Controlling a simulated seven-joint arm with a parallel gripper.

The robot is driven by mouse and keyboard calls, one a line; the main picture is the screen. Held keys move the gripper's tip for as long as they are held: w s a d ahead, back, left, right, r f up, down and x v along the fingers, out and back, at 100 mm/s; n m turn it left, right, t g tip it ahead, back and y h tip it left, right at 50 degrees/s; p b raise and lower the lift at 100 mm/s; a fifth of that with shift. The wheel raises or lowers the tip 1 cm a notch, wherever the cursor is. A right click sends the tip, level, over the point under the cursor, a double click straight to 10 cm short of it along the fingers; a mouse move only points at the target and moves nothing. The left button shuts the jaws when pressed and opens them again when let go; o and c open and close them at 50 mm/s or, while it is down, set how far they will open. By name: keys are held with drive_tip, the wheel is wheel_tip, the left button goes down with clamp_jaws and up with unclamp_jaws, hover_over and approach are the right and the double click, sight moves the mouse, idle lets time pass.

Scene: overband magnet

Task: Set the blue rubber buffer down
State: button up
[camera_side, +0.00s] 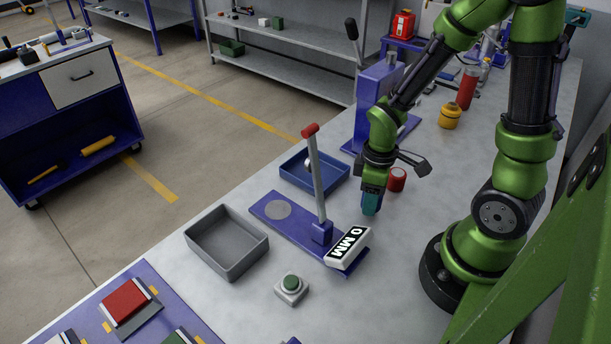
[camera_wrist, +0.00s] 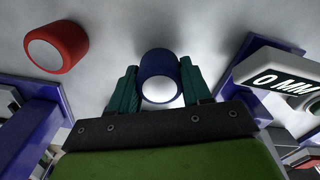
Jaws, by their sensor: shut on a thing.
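The blue rubber buffer (camera_wrist: 157,66) is a short dark blue cylinder with a pale, shiny end face. In the wrist view it sits between the two teal fingers of my gripper (camera_wrist: 160,90), which are shut on its sides. In the side view my gripper (camera_side: 371,204) points down over the bench, right of the purple base plate. The buffer cannot be made out there behind the fingers. I cannot tell whether it touches the bench top.
A red buffer (camera_side: 397,180) stands close beside my gripper. A purple gauge stand (camera_side: 290,226) with an upright post and a "0 MM" display (camera_side: 347,248) is to the left.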

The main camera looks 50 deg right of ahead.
wheel_tip(320, 180, up, 23)
drive_tip(key=w+a+r+n, duration=0.1)
drive_tip(key=w+a, duration=0.3)
drive_tip(key=w, duration=0.4)
drive_tip(key=shift+a+n, duration=0.3)
drive_tip(key=shift+a, duration=0.1)
drive_tip(key=shift+n, duration=0.9)
drive_tip(key=w+a, duration=0.5)
drive_tip(key=w+a+f, duration=0.1)
drive_tip(key=w+a, duration=0.1)
drive_tip(key=a, duration=0.1)
drive_tip(key=shift+w+a, duration=0.15)
drive_tip(key=shift+a, duration=0.1)
hover_over(277, 209)
wheel_tip(277, 209, down, 18)
drive_tip(key=shift+r, duration=0.1)
drive_tip(key=shift+f, duration=2.6)
drive_tip(key=shift+f, duration=0.15)
drive_tip(key=o, duration=1.1)
